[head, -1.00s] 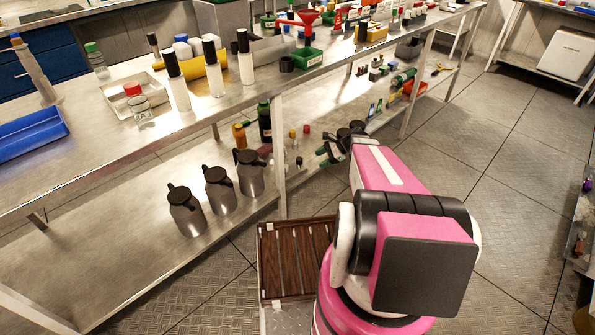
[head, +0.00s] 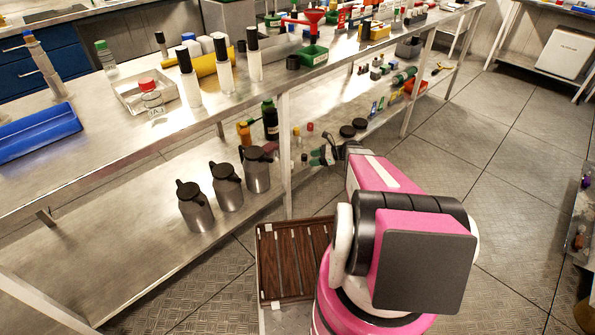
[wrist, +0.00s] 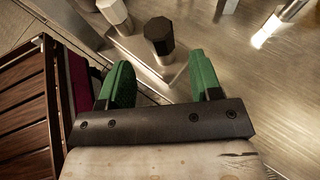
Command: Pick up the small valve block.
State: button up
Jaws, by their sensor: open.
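My gripper (wrist: 160,62) is open, its two green fingers apart with nothing between them. In the head view my gripper (head: 318,157) is small, at the lower shelf's edge just right of a table leg. I cannot make out the small valve block for certain in either view. In the wrist view a black-topped faceted piece (wrist: 159,36) stands just beyond the finger gap, not touched. A pale-topped faceted piece (wrist: 115,14) stands to its left. A dark red surface (wrist: 84,82) shows beside the left finger.
A dark slatted wooden crate (head: 308,238) is below my arm; its slats (wrist: 24,105) fill the wrist view's left edge. Several steel jugs (head: 195,212) stand on the lower shelf (head: 130,235). A blue tray (head: 38,130) is on the bench top.

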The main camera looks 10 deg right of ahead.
aim_at(297, 168)
jog(key=x, duration=0.4)
jog(key=shift+w+f, duration=0.1)
jog(key=shift+f, duration=0.1)
jog(key=shift+d, duration=0.1)
grip_shut()
jog(key=shift+r, duration=0.1)
